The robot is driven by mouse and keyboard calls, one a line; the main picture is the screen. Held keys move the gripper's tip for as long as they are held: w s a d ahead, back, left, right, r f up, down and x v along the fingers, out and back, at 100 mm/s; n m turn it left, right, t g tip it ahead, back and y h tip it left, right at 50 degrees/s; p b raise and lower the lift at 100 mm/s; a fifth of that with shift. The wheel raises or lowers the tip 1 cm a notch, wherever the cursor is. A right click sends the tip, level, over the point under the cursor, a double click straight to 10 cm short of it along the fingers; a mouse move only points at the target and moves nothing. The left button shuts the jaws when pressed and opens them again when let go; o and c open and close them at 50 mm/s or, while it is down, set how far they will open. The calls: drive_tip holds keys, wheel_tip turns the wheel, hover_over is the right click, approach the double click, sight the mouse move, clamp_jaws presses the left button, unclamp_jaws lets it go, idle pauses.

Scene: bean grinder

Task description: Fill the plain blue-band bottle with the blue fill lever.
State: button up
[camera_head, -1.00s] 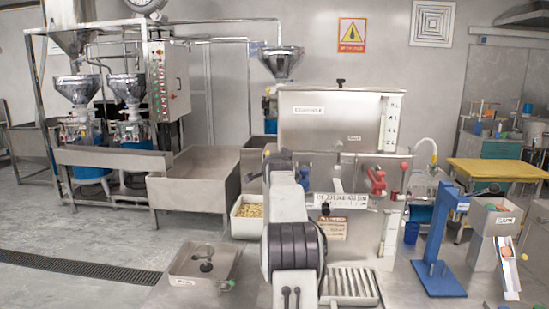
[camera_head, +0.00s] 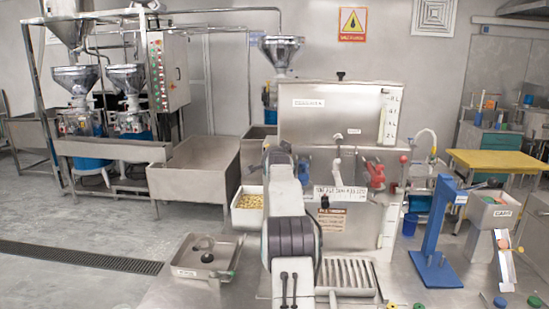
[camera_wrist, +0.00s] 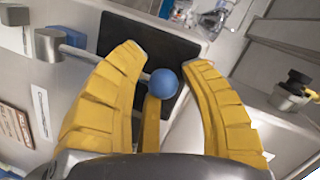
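My gripper (camera_wrist: 165,62) shows in the wrist view with its yellow fingers apart, so it is open. The blue ball knob of the fill lever (camera_wrist: 163,82) lies between the fingers, a little below their tips, with gaps on both sides. The lever's metal rod (camera_wrist: 90,56) runs left from the knob to a grey cylinder. In the head view my arm hides the gripper; a small blue part (camera_head: 303,171) shows beside the arm, and I cannot tell whether it is the knob. I cannot make out the plain blue-band bottle.
A steel tank (camera_head: 330,112) with a level scale stands behind the taps. A red tap (camera_head: 375,172) is right of my arm. A slotted drip grate (camera_head: 347,275), blue stand (camera_head: 432,240), blue cup (camera_head: 410,224) and shallow tray (camera_head: 205,255) are around the bench.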

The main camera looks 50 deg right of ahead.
drive_tip(key=shift+r, duration=0.1)
clamp_jaws()
drive_tip(key=shift+b, duration=0.3)
